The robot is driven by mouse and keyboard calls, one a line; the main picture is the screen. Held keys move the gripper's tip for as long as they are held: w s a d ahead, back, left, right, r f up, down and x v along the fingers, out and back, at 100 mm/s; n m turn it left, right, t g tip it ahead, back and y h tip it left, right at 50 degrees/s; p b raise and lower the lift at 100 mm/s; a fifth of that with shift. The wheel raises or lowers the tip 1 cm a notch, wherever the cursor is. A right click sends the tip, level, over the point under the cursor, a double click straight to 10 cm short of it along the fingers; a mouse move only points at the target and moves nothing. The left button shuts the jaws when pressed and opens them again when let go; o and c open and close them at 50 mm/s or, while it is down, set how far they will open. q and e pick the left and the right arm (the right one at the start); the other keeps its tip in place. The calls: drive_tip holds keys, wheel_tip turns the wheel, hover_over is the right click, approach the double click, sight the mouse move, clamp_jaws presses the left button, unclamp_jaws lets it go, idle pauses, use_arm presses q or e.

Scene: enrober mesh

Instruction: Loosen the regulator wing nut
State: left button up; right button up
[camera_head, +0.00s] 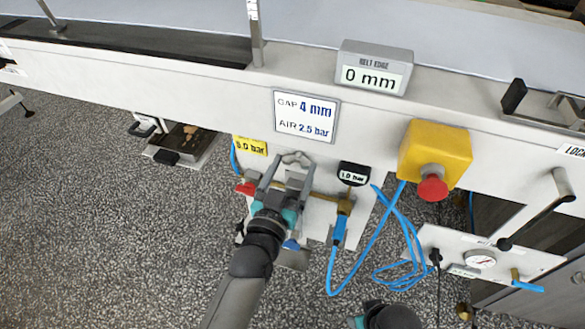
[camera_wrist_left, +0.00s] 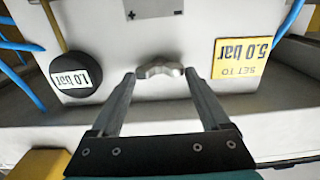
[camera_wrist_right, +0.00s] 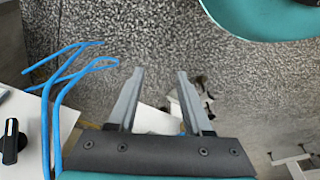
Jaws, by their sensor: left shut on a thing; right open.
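The grey wing nut (camera_head: 297,158) sits on the white panel below the gap/air sign, between the yellow "SET TO 5.0 bar" label (camera_head: 251,146) and the round black display (camera_head: 353,174) reading 1.0 bar. In the left wrist view the wing nut (camera_wrist_left: 160,68) lies between the fingertips of my left gripper (camera_wrist_left: 160,74), one wing towards each finger. My left gripper (camera_head: 290,170) is shut on it; in the head view the fingers partly cover the regulator. My right gripper (camera_wrist_right: 160,73) is open and empty over the speckled floor, low and to the right.
A yellow box with a red stop button (camera_head: 432,188) is on the panel to the right. A blue hose (camera_head: 362,258) loops below the display. A red-handled valve (camera_head: 246,188) sits just left of my left gripper.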

use_arm(q)
drive_tip(key=shift+c, duration=1.1)
